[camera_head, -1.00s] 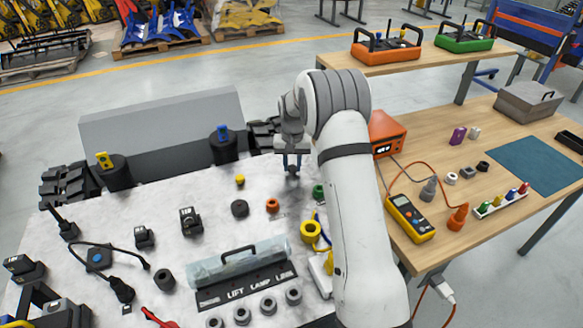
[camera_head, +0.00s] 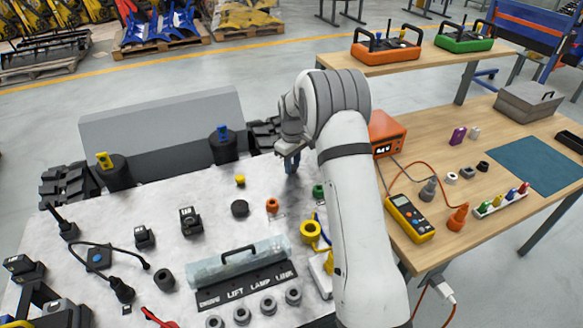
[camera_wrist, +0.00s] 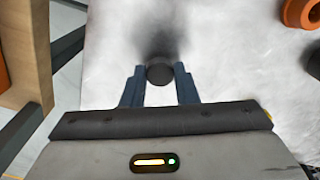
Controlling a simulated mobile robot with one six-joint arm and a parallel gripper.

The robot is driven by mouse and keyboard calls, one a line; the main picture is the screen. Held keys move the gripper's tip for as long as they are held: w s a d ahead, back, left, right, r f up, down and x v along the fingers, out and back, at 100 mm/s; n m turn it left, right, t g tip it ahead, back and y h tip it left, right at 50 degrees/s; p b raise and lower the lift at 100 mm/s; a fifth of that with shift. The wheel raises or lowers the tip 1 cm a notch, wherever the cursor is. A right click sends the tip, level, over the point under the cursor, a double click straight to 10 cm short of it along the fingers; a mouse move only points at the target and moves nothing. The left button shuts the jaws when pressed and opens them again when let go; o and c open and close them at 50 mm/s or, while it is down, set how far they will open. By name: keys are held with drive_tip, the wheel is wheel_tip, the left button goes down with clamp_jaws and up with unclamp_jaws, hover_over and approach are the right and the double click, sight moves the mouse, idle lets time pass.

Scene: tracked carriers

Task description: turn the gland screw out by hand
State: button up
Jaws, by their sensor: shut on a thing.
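My gripper (camera_head: 292,163) points down at the back right of the pale panel (camera_head: 215,270). In the wrist view my gripper (camera_wrist: 160,74) has its two blue fingers closed on the sides of a dark round cap (camera_wrist: 160,72), which looks like the gland screw. A dark smudge spreads on the panel just beyond it. In the head view the fingers are seen nearly edge-on and hide the screw. I cannot tell how far it is threaded in.
An orange ring (camera_head: 272,205), a black round cap (camera_head: 240,208) and a yellow ring (camera_head: 311,232) stand nearby on the panel. A clear cover with a handle (camera_head: 238,262) lies in front. A wooden bench (camera_head: 480,195) with a yellow meter (camera_head: 410,218) is to the right.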

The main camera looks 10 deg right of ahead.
drive_tip(key=o, duration=0.8)
drive_tip(key=m, duration=0.3)
drive_tip(key=shift+m, duration=0.3)
drive_tip(key=m, duration=0.4)
drive_tip(key=shift+m, duration=0.4)
drive_tip(key=m, duration=1.3)
drive_tip(key=shift+m, duration=0.4)
drive_tip(key=m, duration=0.7)
drive_tip(key=shift+c, duration=0.3)
